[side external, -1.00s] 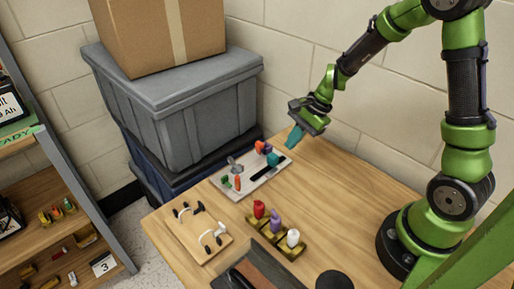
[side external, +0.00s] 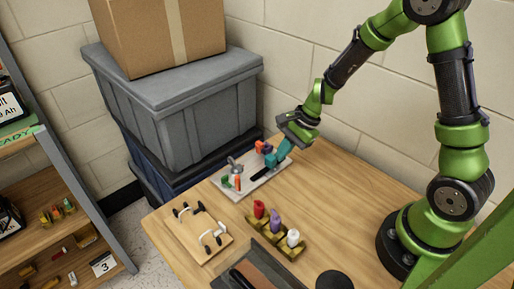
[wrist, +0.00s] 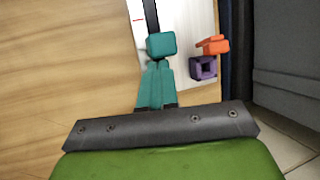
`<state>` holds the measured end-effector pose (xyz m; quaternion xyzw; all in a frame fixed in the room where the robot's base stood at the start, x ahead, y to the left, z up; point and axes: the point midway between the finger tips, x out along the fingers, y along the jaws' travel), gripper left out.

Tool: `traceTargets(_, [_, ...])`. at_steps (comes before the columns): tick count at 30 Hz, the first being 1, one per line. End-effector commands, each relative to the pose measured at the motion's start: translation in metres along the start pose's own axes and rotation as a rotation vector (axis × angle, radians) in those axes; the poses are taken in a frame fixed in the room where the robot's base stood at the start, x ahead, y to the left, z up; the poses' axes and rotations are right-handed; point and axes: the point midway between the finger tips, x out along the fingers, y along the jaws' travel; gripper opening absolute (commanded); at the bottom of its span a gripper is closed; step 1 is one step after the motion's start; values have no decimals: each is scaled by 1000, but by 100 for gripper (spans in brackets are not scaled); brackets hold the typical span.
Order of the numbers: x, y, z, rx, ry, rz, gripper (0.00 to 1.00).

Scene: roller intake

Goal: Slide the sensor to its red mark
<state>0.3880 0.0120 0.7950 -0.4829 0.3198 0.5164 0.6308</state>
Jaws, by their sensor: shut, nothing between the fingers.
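The sensor looks to be a teal block (wrist: 162,45) at the near end of a black slot (wrist: 151,14) in the wrist view. In the side view the block (side external: 270,159) sits on the white board (side external: 225,172). My gripper (wrist: 158,66) has teal fingers, shut together and empty, with their tips right beside the block. I cannot tell whether they touch it. In the side view my gripper (side external: 278,160) reaches down to the board's right end. A faint reddish line shows left of the slot in the wrist view; I cannot be sure it is the red mark.
An orange piece (wrist: 214,45) and a purple square piece (wrist: 203,68) stand on the board beside the slot. Bare table lies right of the board.

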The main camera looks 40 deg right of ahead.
Motion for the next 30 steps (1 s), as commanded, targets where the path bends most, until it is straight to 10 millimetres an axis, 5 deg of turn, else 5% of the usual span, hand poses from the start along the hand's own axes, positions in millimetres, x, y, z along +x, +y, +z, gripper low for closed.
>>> traceTargets(20, [11,0,31,-2,-2,1,0])
traceTargets(30, [8,0,22,1,1,-1,0])
